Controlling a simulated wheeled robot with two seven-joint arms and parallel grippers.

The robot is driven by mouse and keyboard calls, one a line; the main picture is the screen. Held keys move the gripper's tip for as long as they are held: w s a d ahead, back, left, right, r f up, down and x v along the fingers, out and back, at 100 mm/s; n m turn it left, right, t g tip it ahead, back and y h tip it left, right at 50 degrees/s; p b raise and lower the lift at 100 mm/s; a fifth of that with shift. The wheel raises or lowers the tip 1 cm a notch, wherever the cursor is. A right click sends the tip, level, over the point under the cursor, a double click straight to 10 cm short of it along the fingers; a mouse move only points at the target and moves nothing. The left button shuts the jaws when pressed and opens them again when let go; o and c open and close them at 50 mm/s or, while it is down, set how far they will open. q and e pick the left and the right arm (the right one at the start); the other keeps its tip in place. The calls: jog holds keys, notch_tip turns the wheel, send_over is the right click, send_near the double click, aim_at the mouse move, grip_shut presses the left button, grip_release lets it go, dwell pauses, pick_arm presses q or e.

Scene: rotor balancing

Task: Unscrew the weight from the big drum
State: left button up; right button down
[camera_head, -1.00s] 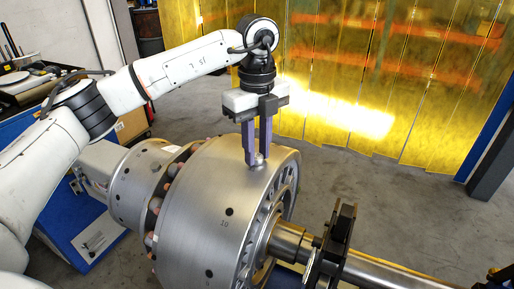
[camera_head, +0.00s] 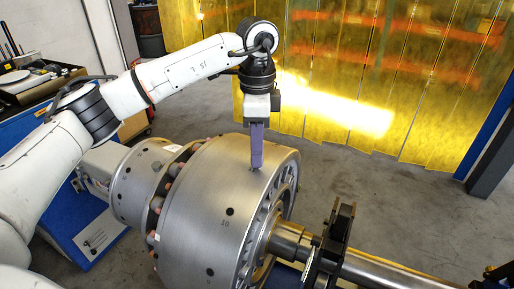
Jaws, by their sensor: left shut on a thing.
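The big drum (camera_head: 205,220) is a wide silver metal cylinder lying on its side in the middle of the view, with dark holes on its curved face. My left gripper (camera_head: 256,163) points straight down at the top of the drum. Its purple fingers are seen edge-on, one in front of the other, with their tips at the drum's surface. It is shut on the weight, which the near finger hides. I cannot tell whether the weight is still seated in the drum. My right gripper is not in view.
A silver shaft (camera_head: 385,272) runs from the drum to the lower right, past a black upright support (camera_head: 332,245). A smaller cylinder (camera_head: 138,185) adjoins the drum on the left. A blue bench (camera_head: 25,125) stands at left. A yellow curtain (camera_head: 400,80) hangs behind open floor.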

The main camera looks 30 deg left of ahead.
pick_arm(q)
jog(key=shift+n, duration=1)
jog(key=o, duration=1.1)
jog(key=shift+c, duration=0.6)
